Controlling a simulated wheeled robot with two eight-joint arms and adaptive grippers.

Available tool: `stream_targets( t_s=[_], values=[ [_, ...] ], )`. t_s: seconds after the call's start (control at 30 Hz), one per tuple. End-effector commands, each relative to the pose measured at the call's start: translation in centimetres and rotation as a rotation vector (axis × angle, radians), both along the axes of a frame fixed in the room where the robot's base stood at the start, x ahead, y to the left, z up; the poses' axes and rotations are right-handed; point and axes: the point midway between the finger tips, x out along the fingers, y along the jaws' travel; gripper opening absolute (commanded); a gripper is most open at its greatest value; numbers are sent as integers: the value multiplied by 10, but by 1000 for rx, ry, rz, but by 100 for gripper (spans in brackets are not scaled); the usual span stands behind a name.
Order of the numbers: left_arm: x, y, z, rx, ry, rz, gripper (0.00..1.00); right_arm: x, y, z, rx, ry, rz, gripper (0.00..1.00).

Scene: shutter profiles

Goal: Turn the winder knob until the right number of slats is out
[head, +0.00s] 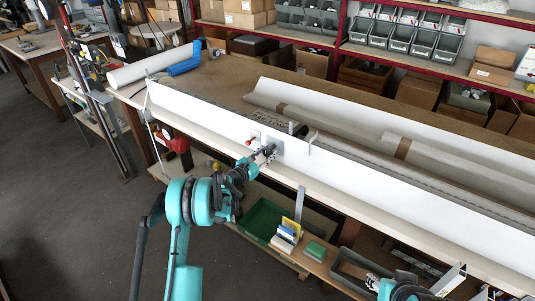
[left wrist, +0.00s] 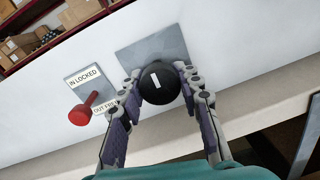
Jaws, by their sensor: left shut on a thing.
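A round black winder knob (left wrist: 160,83) with a white mark sits on a grey square plate (left wrist: 150,52) on the long white panel. My left gripper (head: 268,152) reaches this plate (head: 276,145) from the front. In the left wrist view its two fingers (left wrist: 160,92) are shut on the knob, one on each side. The white mark runs roughly upright, slightly tilted. In the head view the knob is mostly hidden by the gripper. No slat can be made out clearly.
A red-knobbed lever (left wrist: 82,114) with "IN LOCKED" and "OUT FREE" labels is left of the winder knob, close to the left finger. The long white panel (head: 400,185) runs along the bench. A green crate (head: 262,218) and small boxes (head: 287,233) sit below.

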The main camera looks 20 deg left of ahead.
Motion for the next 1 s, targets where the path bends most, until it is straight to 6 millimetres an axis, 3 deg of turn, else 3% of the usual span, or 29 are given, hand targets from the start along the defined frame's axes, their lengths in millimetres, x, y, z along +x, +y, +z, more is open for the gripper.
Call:
stream_targets(
  t_s=[0.27,1.0],
  values=[
    [0,0,-1,153,-56,-1,5,0,0,-11,0,0,0,40],
    [1,0,0,809,-294,-1,5,0,0,-39,0,0,0,40]
  ],
)
